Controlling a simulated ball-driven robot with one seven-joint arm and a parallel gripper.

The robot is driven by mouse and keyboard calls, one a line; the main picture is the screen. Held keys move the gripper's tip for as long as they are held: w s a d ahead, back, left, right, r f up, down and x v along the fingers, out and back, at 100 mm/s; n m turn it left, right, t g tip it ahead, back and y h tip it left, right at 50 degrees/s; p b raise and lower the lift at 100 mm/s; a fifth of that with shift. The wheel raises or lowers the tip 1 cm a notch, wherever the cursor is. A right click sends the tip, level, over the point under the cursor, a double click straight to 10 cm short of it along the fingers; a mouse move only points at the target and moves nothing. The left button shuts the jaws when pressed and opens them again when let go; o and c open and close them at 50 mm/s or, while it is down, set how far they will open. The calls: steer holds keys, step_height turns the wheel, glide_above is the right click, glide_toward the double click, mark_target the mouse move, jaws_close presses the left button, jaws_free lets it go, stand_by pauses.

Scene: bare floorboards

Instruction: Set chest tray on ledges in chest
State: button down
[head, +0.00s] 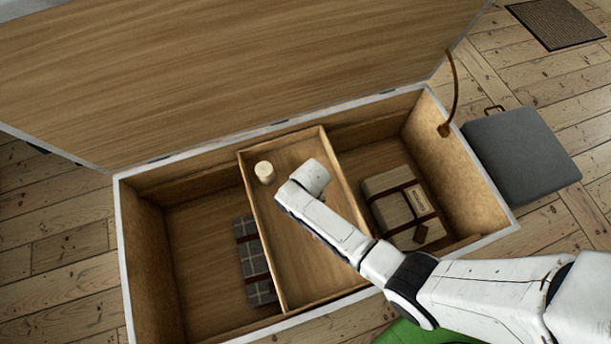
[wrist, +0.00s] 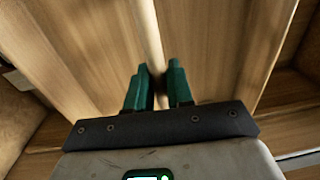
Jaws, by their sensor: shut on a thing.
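The chest tray (head: 298,292) is a long, shallow wooden box lying front to back across the middle of the open chest (head: 122,215). Its ends are close to the front and back walls; I cannot tell whether it rests on ledges, which I cannot make out. My gripper is hidden under my wrist in the head view. In the wrist view its green fingers (wrist: 157,82) are closed on a narrow pale wooden strip (wrist: 151,35), which looks like part of the tray.
The raised lid (head: 230,65) stands behind the chest. A grey checked cloth bundle (head: 257,262) lies in the left bay, a strapped beige bundle (head: 392,203) in the right bay. A strap (head: 455,90) hangs at the right end. A grey cushion (head: 520,150) lies outside, right.

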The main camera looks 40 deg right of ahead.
steer(key=shift+f, duration=0.2)
steer(key=c, duration=1)
jaws_free()
steer(key=shift+o, duration=0.4)
steer(key=shift+s+f, duration=0.1)
steer(key=shift+s, duration=0.05)
step_height(320, 180, up, 11)
steer(key=p, duration=0.3)
steer(key=shift+d, duration=0.3)
steer(key=shift+s, duration=0.1)
steer(key=s+d+r+n+p, duration=0.1)
steer(key=s+d+r+p, duration=0.1)
steer(key=s+r, duration=0.6)
steer(key=s+d+r+n+p, duration=0.2)
steer(key=s+d+r, duration=0.3)
steer(key=s+r, duration=0.3)
step_height(320, 180, up, 4)
steer(key=shift+d+f+t+h, duration=0.2)
steer(key=shift+f+t+h, duration=0.1)
steer(key=shift+h, duration=0.1)
